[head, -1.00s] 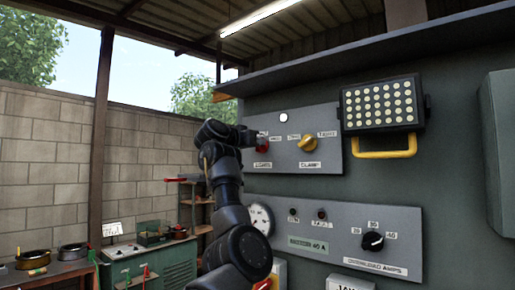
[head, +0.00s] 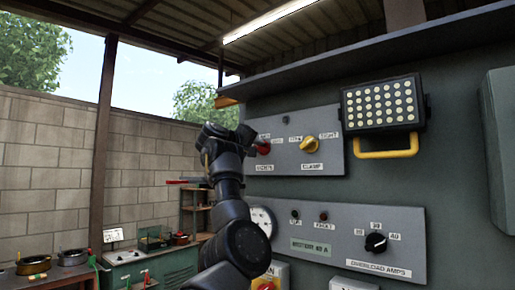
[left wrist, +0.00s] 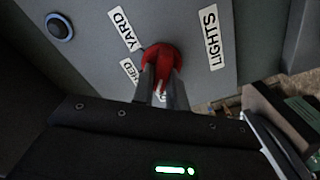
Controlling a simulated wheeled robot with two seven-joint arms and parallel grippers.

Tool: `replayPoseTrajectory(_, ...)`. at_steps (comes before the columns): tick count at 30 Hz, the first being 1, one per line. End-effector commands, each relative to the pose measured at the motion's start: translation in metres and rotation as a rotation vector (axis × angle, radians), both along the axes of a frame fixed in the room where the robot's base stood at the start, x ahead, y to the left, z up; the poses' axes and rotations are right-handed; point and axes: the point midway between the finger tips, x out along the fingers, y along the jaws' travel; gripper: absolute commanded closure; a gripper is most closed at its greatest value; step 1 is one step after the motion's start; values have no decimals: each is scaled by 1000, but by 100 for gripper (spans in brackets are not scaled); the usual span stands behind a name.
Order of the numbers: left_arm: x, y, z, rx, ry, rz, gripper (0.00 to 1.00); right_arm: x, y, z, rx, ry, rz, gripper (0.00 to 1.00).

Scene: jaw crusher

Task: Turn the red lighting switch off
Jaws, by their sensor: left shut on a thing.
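The red lighting switch (head: 263,148) is a round knob on the left of the upper grey panel (head: 330,160). In the left wrist view the red switch (left wrist: 162,58) sits between a LIGHTS label (left wrist: 211,38) and a YARD label (left wrist: 124,30). My left gripper (head: 252,143) reaches it from the left; its two fingers (left wrist: 160,88) are shut on the red knob. The fingers hide part of the knob and of a third label beside it. My right gripper is not in view.
A yellow clamp knob (head: 309,145) is right of the red switch. A floodlight (head: 382,104) with a yellow handle hangs further right. Below are a gauge (head: 262,220) and a panel with a black overload knob (head: 375,242). A round blue-rimmed fitting (left wrist: 59,27) shows on the panel.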

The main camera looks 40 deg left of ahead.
Motion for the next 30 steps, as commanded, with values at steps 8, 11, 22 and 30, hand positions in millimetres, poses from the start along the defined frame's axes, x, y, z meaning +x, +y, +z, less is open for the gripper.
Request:
replayPoseTrajectory(8,0,0,-2,-105,-2,-1,100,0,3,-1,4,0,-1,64)
replayPoseTrajectory(11,0,1,-2,-123,-2,-1,100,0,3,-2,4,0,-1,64)
replayPoseTrajectory(22,0,1,-2,-138,-2,1,100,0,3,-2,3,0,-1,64)
replayPoseTrajectory(30,0,1,-2,-136,-3,0,66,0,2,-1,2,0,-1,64)
